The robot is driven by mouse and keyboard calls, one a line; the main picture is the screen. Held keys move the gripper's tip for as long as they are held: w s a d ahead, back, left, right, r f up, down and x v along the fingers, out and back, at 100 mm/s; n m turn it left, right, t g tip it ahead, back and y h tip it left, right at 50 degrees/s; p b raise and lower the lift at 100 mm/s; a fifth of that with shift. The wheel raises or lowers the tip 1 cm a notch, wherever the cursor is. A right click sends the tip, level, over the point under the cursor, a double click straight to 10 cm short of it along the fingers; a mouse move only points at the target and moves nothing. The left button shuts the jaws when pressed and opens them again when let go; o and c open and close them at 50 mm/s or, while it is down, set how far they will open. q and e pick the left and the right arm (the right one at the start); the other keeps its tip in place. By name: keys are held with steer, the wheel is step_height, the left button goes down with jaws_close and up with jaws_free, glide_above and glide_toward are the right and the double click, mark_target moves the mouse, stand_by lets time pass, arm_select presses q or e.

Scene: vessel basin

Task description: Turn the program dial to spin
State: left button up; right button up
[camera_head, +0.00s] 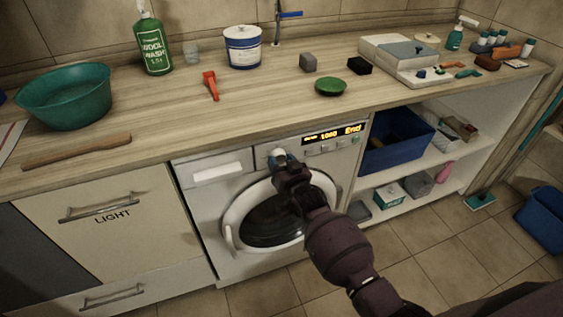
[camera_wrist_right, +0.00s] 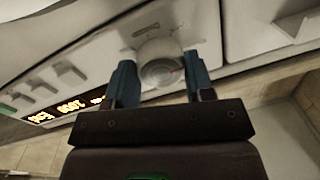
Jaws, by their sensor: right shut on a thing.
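The washing machine (camera_head: 206,193) stands under the counter with its round door closed. Its display (camera_head: 334,134) is lit and reads "1000" and "End"; the display also shows upside down in the right wrist view (camera_wrist_right: 72,106). My right gripper (camera_head: 280,155) reaches the control panel, and its arm covers part of the door. In the right wrist view my right gripper (camera_wrist_right: 160,80) has one blue finger on each side of the round pale program dial (camera_wrist_right: 160,62) and is shut on it. A red mark shows on the dial's face. My left gripper is not in view.
The counter holds a green basin (camera_head: 65,97), a green wool wash bottle (camera_head: 152,45), a red tool (camera_head: 210,85), a white and blue tin (camera_head: 243,47) and a green dish (camera_head: 331,87). Open shelves with a blue bin (camera_head: 395,160) stand right of the machine.

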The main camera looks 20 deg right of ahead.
steer(key=m, duration=0.4)
steer(key=shift+m, duration=0.3)
steer(key=shift+m+t, duration=0.3)
steer(key=shift+m, duration=2)
steer(key=o, duration=0.9)
steer(key=shift+s, duration=0.15)
steer(key=s, duration=0.3)
steer(key=s+p, duration=0.1)
steer(key=s, duration=0.6)
steer(key=shift+s+d+f, duration=0.25)
steer(key=shift+s+d, duration=0.05)
steer(key=shift+d, duration=0.1)
